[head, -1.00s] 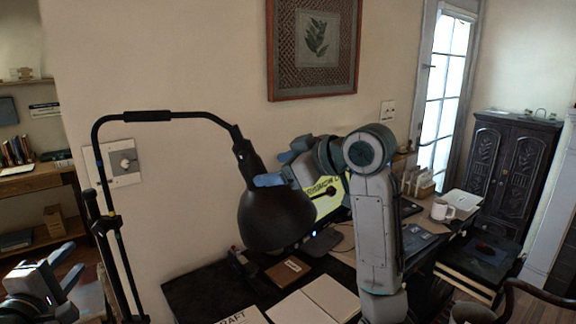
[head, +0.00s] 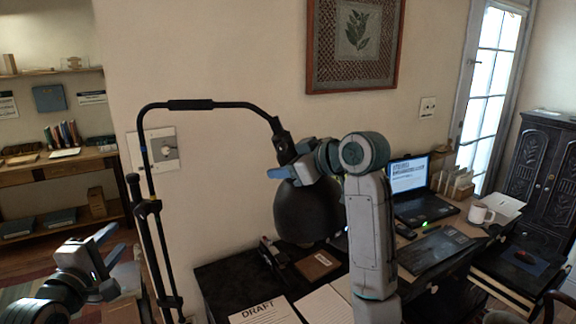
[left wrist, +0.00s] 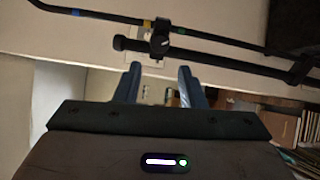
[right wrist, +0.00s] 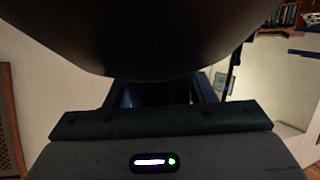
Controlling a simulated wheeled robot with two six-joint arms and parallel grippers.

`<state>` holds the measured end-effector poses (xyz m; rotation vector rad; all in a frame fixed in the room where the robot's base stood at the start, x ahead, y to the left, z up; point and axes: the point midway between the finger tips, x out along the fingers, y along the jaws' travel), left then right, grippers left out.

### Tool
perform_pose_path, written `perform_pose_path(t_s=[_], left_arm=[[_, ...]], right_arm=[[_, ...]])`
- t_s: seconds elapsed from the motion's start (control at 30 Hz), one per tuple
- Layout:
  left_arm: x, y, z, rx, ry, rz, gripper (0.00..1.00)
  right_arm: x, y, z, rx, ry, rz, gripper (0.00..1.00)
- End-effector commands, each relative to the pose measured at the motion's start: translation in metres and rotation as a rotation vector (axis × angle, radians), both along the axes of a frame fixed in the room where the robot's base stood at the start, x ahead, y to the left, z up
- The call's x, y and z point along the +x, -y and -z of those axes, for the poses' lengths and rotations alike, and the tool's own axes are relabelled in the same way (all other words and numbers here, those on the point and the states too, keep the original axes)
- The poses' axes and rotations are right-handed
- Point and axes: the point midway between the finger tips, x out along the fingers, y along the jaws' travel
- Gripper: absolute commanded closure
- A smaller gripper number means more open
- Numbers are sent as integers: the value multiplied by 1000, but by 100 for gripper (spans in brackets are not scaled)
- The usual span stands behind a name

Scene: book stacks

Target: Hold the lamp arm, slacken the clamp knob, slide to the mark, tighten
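The black desk lamp has a bent arm (head: 190,105), a dark shade (head: 305,212) and a short upright post (head: 142,235). A clamp (head: 149,208) joins arm and post; its knob (left wrist: 160,40) shows in the left wrist view. Yellow (left wrist: 147,23), green and blue bands mark the rod there. My left gripper (head: 105,240) is open and empty, left of the post and below the clamp. My right gripper (head: 292,172) is at the lamp's neck, just above the shade. In the right wrist view its fingers (right wrist: 162,90) stand apart with a dark part between; contact is hidden.
The desk holds a DRAFT sheet (head: 265,312), a brown book (head: 317,265), an open laptop (head: 415,190) and a white mug (head: 481,213). A wall plate (head: 163,150) is behind the lamp arm. Shelves (head: 60,165) stand at far left.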

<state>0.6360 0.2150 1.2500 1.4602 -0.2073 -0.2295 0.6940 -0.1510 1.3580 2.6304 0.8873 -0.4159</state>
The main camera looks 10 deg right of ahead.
Motion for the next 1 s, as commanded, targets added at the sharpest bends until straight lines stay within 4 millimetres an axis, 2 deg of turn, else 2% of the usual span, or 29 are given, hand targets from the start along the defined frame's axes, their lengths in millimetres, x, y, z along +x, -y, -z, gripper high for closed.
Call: perform_pose_path(t_s=[0.03,0.23,0.27,0.3,0.43,0.5,0.53,0.77,0.87,1.0], left_arm=[[0,0,0,0,0,0,64],[0,0,0,0,0,0,64],[0,0,0,0,0,0,64],[0,0,0,0,0,0,64],[0,0,0,0,0,0,64],[0,0,0,0,0,0,50],[0,0,0,0,0,0,49],[0,0,0,16,5,0,49],[-1,0,0,84,24,0,49],[-3,-1,0,278,81,0,49]], right_arm=[[0,0,0,0,0,0,61],[0,0,0,0,0,0,100],[0,0,0,0,0,0,100],[0,0,0,0,0,0,57],[0,0,0,0,0,1,82],[0,0,0,0,0,1,82],[0,0,0,0,0,1,82],[0,0,-1,0,1,1,82],[0,0,-1,0,1,1,82],[0,0,-1,0,1,1,82]])
